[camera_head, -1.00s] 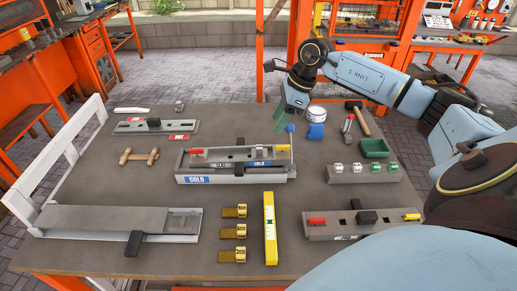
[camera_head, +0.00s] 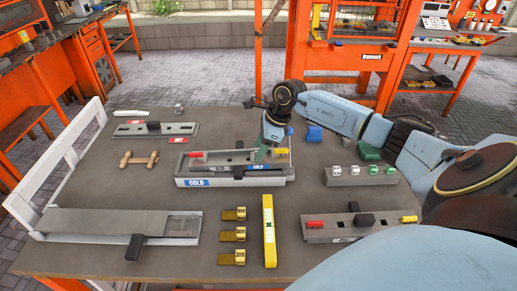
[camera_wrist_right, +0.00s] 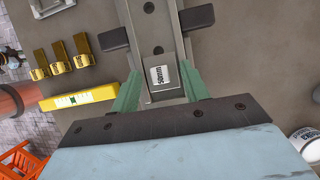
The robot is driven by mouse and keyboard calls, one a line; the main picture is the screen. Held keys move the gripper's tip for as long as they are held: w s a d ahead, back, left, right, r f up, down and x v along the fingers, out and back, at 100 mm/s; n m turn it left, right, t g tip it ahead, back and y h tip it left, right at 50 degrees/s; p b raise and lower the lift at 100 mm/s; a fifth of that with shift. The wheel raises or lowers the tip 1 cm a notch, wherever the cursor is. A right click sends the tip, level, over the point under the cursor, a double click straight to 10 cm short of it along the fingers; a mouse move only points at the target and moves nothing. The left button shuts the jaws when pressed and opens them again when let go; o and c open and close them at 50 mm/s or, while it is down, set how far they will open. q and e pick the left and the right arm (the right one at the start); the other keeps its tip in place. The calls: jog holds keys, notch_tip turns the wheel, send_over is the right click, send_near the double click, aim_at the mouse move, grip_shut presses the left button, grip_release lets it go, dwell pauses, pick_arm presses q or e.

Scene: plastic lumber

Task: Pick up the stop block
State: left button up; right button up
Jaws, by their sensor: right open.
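A small grey block with a white "50mm" label (camera_wrist_right: 160,77), which looks like the stop block, sits in the channel of the long grey fixture (camera_wrist_right: 151,25). In the head view this fixture (camera_head: 235,182) carries a blue "COLD" label, and the block is hidden by my gripper. My right gripper (camera_head: 262,153) is over the fixture's right part. In the right wrist view its two green fingers (camera_wrist_right: 160,90) are apart, one on each side of the block. I cannot tell whether they touch it. My left gripper is not in view.
Dark bar ends (camera_wrist_right: 115,40) stick out from the fixture's sides. A yellow level (camera_head: 269,230) and brass clips (camera_head: 233,232) lie in front.

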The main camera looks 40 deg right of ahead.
jog(key=shift+c, duration=0.4)
grip_shut()
notch_tip(320, 180, up, 10)
jog(key=shift+s+d+f+b, duration=0.1)
jog(key=shift+d+f+b, duration=0.05)
jog(key=shift+f+b, duration=1)
jog(key=shift+s+d+f+b, duration=0.2)
jog(key=shift+f+b, duration=0.75)
jog(key=shift+f, duration=0.35)
jog(key=shift+s+d+f+b, duration=0.1)
jog(key=shift+d+f+b, duration=0.05)
jog(key=shift+f+b, duration=1)
